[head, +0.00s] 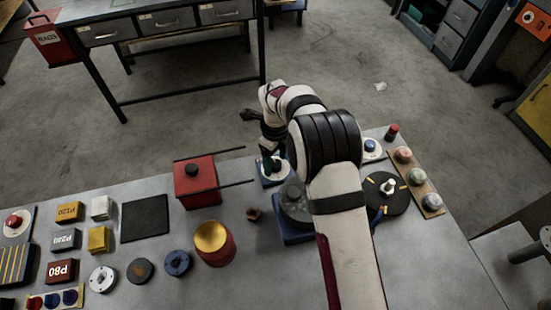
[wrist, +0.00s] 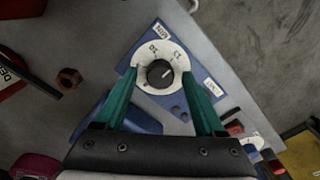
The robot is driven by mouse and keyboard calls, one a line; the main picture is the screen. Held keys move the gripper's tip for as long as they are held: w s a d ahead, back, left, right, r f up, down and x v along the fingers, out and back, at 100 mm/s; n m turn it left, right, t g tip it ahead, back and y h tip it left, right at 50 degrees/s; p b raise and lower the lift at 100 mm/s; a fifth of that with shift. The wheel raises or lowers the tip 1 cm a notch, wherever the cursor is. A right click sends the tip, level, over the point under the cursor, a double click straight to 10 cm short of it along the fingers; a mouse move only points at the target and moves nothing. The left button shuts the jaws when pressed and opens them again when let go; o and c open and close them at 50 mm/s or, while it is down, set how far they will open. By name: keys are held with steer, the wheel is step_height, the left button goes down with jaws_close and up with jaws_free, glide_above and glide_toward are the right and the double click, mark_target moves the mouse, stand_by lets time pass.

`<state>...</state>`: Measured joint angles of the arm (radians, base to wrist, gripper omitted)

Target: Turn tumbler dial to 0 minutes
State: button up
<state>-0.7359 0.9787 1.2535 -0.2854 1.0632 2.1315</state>
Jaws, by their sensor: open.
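The dial (wrist: 160,73) has a black knob on a round white face with small markings. It sits on a blue plate (wrist: 206,97) with small white labels that I cannot read clearly. A short light pointer line shows on the knob, toward the right in the wrist view. In the head view the dial (head: 278,167) is at the table's far edge, partly behind my arm. My gripper (wrist: 161,77) is open, its green fingers on either side of the dial face in the wrist view. In the head view my gripper (head: 270,152) is over the dial; contact cannot be told.
A grey drum on a blue base (head: 290,232) stands just nearer, partly hidden by my arm. A red box with two rods (head: 194,186) is to the left. A small dark red nut (head: 253,214) lies between. A black disc (head: 397,203) is to the right.

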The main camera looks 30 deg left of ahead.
jaws_close()
